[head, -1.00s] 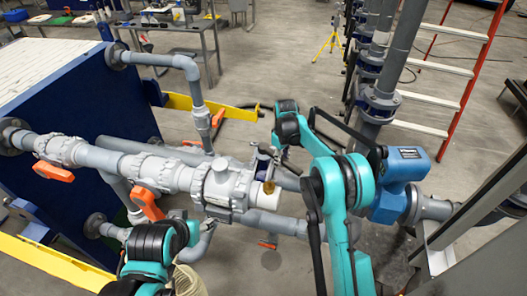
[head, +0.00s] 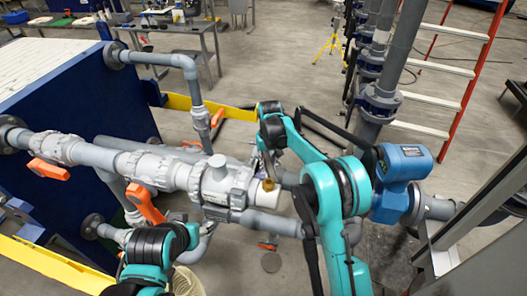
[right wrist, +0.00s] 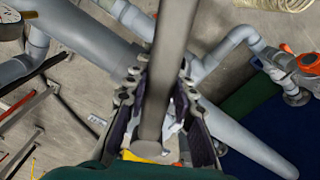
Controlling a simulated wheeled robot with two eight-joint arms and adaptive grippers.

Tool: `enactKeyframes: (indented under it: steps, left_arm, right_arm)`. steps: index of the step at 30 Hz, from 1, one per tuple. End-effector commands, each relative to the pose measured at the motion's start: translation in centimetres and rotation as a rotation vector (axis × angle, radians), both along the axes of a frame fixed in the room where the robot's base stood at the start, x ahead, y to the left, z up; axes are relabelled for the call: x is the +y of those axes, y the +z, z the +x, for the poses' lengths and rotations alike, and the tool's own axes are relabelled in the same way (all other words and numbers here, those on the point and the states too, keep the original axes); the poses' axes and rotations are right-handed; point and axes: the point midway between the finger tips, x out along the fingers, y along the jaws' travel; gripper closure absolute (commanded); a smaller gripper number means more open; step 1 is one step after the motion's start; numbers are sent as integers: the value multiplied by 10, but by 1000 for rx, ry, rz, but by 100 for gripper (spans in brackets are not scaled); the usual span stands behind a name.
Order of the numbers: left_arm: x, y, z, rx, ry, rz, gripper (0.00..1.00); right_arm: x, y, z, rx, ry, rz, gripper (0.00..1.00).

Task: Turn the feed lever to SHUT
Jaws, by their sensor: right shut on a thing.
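My right gripper (right wrist: 158,100) is shut around a grey bar (right wrist: 174,35), which appears to be the feed lever, in the right wrist view. The bar passes between its dark finger pads, and a yellow piece (right wrist: 146,150) shows near its lower end. In the head view my right gripper (head: 266,160) points down beside the end of the light grey pipe valve (head: 222,182); my arm partly hides it and the lever. A brass fitting (head: 268,185) sits close below it. No SHUT marking is readable. My left gripper (head: 198,226) is low beside the pipe, its fingers unclear.
A blue actuator (head: 405,163) stands right of my right arm. Open floor (head: 270,60) lies at the back.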

Motion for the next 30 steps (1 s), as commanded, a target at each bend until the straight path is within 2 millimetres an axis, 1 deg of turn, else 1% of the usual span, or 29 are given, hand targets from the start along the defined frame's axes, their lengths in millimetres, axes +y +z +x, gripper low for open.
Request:
enactKeyframes:
  steps: [1,3,11,18,21,29,30]
  left_arm:
    - [0,-3,0,0,0,0,48]
    - [0,-4,0,0,0,0,48]
    - [0,-6,0,0,0,0,48]
    - [0,-10,0,0,0,0,48]
    - [0,-11,0,0,0,0,48]
    - [0,-10,0,0,0,0,48]
    - [0,-10,0,0,0,0,48]
  right_arm:
    - [7,-1,-2,0,-41,3,100]
    - [13,-1,-3,0,-95,4,100]
    - [24,-1,-3,0,-204,4,100]
    - [47,-1,1,-1,-440,4,100]
    - [52,0,2,-1,-500,5,100]
    - [56,1,2,-2,-520,8,100]
    - [56,1,3,-2,-520,8,66]
